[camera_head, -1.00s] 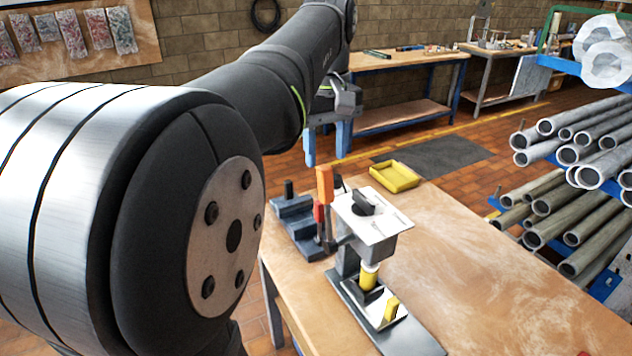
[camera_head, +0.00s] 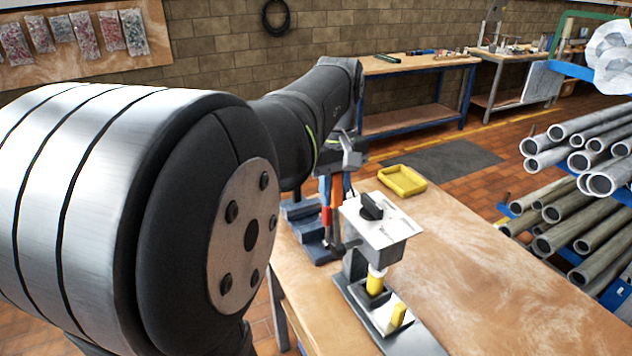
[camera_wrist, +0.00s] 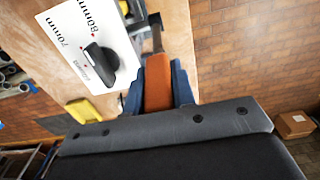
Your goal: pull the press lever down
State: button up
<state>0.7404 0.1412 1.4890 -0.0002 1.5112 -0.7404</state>
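The press (camera_head: 358,262) stands on the wooden table, with a white plate marked in millimetres and a black knob (camera_head: 371,207) on top. Its lever, with an orange handle (camera_head: 336,194), stands upright at the press's left side. My gripper (camera_head: 335,190) is at the handle, one blue finger on each side. In the wrist view the orange handle (camera_wrist: 158,85) fills the space between the blue fingers (camera_wrist: 159,88), with no clear gap seen, so they look shut on it. The wrist view also shows the white plate (camera_wrist: 88,45). Yellow cylinders (camera_head: 376,283) are below the press head.
A yellow tray (camera_head: 402,181) lies behind the press on the table. A dark blue-grey fixture (camera_head: 305,228) stands left of the lever, close to my gripper. A rack of metal pipes (camera_head: 580,190) is at the right. The table's right part is clear.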

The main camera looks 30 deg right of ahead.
grip_shut()
jog(key=shift+s, duration=0.1)
jog(key=s+t, duration=0.6)
jog(key=s, duration=0.1)
jog(key=shift+f, duration=0.3)
jog(key=shift+s, duration=0.1)
jog(key=o, duration=0.7)
grip_release()
jog(key=shift+o, duration=0.2)
